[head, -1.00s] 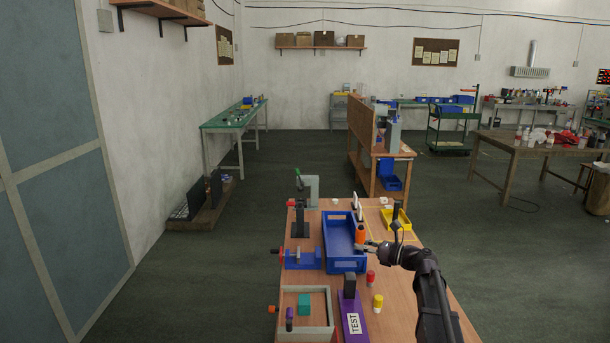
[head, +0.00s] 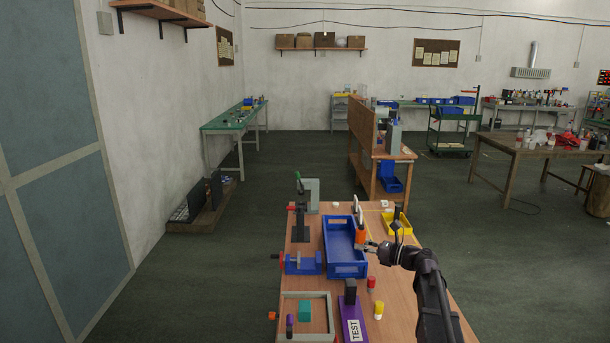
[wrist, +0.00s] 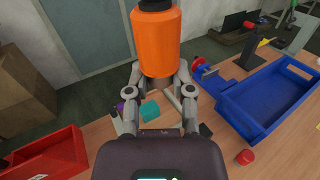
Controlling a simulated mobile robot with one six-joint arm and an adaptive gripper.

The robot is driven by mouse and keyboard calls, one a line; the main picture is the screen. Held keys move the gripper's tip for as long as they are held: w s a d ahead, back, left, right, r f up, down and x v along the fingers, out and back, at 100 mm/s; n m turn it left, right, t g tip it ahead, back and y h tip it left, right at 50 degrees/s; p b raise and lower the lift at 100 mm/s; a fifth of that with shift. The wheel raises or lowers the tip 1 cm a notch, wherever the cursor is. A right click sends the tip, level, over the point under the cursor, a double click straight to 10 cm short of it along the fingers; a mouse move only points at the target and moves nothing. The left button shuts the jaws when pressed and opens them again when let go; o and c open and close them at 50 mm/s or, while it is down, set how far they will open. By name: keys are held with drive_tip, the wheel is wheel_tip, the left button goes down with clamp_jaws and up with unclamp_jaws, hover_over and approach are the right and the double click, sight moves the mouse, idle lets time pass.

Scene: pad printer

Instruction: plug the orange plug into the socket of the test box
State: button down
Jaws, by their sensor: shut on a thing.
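The orange plug (head: 360,238) is between the fingers of my gripper (head: 367,246), by the right wall of the blue bin in the head view. In the wrist view the orange plug (wrist: 157,42) stands upright with a dark top, and my gripper (wrist: 158,76) is shut on its lower part. The test box (head: 351,312) is a purple base with a white TEST label and a black block (head: 350,287) on its far end. It sits nearer the camera than the plug. The socket opening cannot be made out. The plug's lower end is hidden in the wrist view.
The blue bin (head: 333,232) stands left of my gripper, a blue vise (head: 303,263) beside it. A red-capped piece (head: 371,282) and a yellow piece (head: 378,310) stand right of the test box. A grey-framed tray (head: 329,310) is left of it.

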sight(363, 243)
drive_tip(key=shift+r+p, duration=1.3)
drive_tip(key=shift+r, duration=0.4)
drive_tip(key=shift+f, duration=0.2)
